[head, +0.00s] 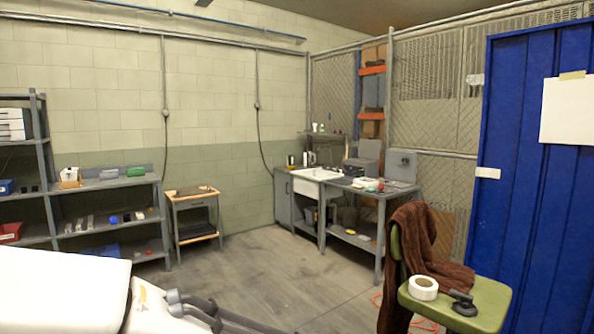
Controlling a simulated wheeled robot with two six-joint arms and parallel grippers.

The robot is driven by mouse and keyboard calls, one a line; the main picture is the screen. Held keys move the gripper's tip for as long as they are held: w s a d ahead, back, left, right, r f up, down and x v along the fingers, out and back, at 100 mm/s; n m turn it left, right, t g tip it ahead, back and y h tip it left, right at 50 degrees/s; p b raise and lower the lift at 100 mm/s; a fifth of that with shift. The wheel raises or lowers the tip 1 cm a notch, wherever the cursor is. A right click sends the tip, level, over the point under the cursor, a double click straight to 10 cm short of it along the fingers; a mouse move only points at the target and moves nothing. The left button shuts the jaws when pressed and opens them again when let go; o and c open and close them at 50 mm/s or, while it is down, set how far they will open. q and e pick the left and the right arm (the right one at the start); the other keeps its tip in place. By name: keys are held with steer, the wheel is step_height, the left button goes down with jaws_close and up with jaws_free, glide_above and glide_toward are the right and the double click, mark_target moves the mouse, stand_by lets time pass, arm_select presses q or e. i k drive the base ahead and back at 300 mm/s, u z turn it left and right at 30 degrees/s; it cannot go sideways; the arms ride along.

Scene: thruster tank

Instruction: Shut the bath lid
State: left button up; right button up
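No bath lid can be made out for certain. On the far workbench (378,190), a dark grey box-shaped unit (362,167) stands near the wall. A light grey upright panel or box (402,165) stands to its right. Either could belong to a bath, but they are too small to tell. White parts of my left arm fill the lower left corner, with dark rounded parts (196,304) at their end. Whether these are gripper fingers, open or shut, is unclear. They are far from the bench. My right gripper is out of view.
A green chair (466,306) with a brown cloth (432,245), tape roll (423,288) and dark tool stands front right, beside a blue door (535,200). A sink (318,174), small table (193,193) and shelves (110,184) line the back and left. The middle floor (270,270) is clear.

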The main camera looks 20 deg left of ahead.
mark_target(370, 148)
steer(key=u, duration=0.5)
steer(key=i, duration=3.35)
steer(key=u, duration=0.15)
steer(key=i, duration=2.5)
steer(key=z, duration=0.35)
steer(key=i, duration=2.75)
steer(key=z, duration=0.2)
